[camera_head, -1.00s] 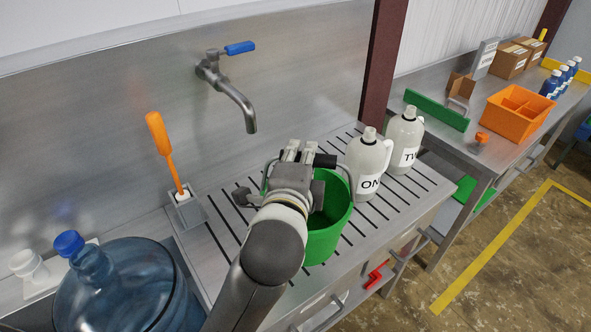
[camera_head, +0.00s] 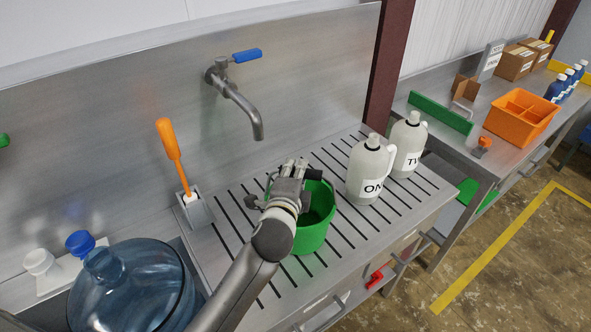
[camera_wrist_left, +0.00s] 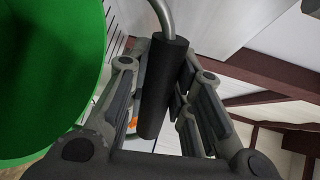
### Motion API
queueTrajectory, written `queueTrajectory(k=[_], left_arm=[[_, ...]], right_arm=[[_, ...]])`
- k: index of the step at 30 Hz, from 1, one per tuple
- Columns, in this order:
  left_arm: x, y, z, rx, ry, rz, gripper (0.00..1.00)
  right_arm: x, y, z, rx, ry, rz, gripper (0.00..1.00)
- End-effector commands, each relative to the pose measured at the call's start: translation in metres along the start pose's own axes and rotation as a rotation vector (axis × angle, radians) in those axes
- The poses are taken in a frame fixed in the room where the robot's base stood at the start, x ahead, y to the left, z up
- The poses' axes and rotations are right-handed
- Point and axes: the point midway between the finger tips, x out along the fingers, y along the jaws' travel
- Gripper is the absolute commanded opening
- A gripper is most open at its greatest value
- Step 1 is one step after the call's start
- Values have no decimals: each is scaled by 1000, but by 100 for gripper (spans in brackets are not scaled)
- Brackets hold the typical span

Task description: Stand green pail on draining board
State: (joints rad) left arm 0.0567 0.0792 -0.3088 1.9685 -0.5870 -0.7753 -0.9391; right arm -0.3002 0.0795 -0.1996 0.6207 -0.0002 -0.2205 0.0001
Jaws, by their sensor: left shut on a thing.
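The green pail (camera_head: 314,232) is upright over the slatted draining board (camera_head: 262,262). I cannot tell whether its base touches the board. My left gripper (camera_head: 292,170) is at the top left of the pail and hides part of its rim. In the left wrist view, the gripper (camera_wrist_left: 165,95) is shut on the black grip (camera_wrist_left: 162,85) of the pail's wire handle. The pail's green side (camera_wrist_left: 45,70) fills the left of that view. My right gripper is not in view.
Two white jugs (camera_head: 370,170) (camera_head: 407,145) stand right of the pail. A tap (camera_head: 235,95) projects above the board. An orange-handled brush (camera_head: 169,145) stands in a holder at left. A large blue bottle (camera_head: 130,285) is front left. The board's front right is clear.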

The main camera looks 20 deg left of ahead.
Motion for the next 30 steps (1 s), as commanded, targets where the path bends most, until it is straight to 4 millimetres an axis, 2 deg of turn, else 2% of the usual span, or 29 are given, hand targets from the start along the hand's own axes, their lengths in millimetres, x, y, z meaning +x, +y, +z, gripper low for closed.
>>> queueTrajectory(k=[13,14,18,30], left_arm=[[1,7,0,0,1,-5,0],[1,7,0,0,1,-2,25],[1,7,0,1,1,-2,43],[-1,5,0,0,1,-1,43]], right_arm=[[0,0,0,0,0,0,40],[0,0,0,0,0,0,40],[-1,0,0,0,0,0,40],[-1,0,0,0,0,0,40]])
